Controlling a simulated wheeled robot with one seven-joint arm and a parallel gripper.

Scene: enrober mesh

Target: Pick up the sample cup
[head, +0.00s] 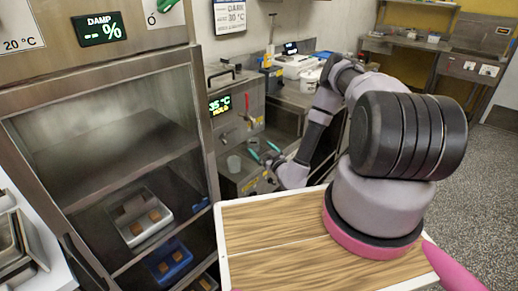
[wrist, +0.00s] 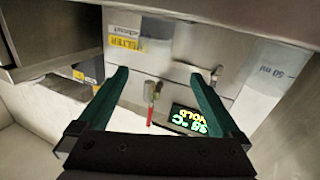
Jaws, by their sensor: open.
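The sample cup (head: 234,163) appears as a small pale cup standing on the metal ledge below the tap of the melter in the head view. My gripper (head: 262,150) is just to the right of the cup, with its two teal fingers apart and nothing between them. In the wrist view my gripper (wrist: 160,74) is also spread wide and empty. The cup does not show in the wrist view.
The melter (head: 222,122) has a lit display and a red-handled tap (wrist: 152,100). A glass-fronted cabinet (head: 110,130) with trays stands to the left. A wooden-topped surface (head: 270,240) lies in front. A counter with equipment (head: 298,66) runs behind.

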